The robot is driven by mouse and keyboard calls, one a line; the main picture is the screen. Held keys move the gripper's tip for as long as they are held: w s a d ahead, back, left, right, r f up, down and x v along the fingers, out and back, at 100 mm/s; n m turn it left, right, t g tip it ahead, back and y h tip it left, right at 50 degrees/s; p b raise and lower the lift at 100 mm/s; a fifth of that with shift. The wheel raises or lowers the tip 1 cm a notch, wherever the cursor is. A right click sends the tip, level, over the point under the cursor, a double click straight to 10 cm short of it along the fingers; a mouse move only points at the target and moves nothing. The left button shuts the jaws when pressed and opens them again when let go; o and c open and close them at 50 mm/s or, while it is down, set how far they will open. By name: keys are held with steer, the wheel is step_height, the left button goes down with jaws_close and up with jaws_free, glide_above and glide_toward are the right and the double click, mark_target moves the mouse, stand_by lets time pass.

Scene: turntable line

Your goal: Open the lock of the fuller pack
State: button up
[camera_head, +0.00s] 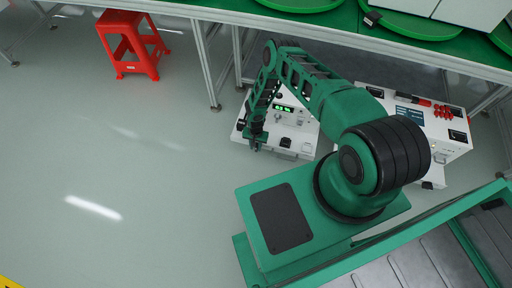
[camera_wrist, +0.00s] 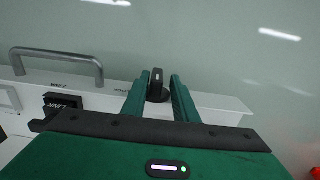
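A white pack (camera_head: 308,130) with a lit green display (camera_head: 283,108) stands on the floor beside the green table. A second white pack (camera_head: 452,151) with a dark bluish screen (camera_head: 410,115) stands to its right; its charge cannot be read. My gripper (camera_head: 255,146) is over the left end of the first pack. In the wrist view, a black upright lock knob (camera_wrist: 157,82) on the pack's edge stands between the fingertips of my gripper (camera_wrist: 156,92). The fingers are apart, with gaps on both sides of the knob. The knob's base is partly hidden.
In the wrist view, a metal handle (camera_wrist: 60,52) and a black labelled block (camera_wrist: 62,102) lie left of the knob. A red stool (camera_head: 127,40) stands at the upper left. The table (camera_head: 330,32) edge overhangs behind the packs. The floor at left is clear.

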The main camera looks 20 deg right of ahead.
steer(key=shift+d, duration=0.15)
step_height(320, 180, up, 11)
steer(key=shift+f, duration=0.2)
stand_by(0.5)
stand_by(0.4)
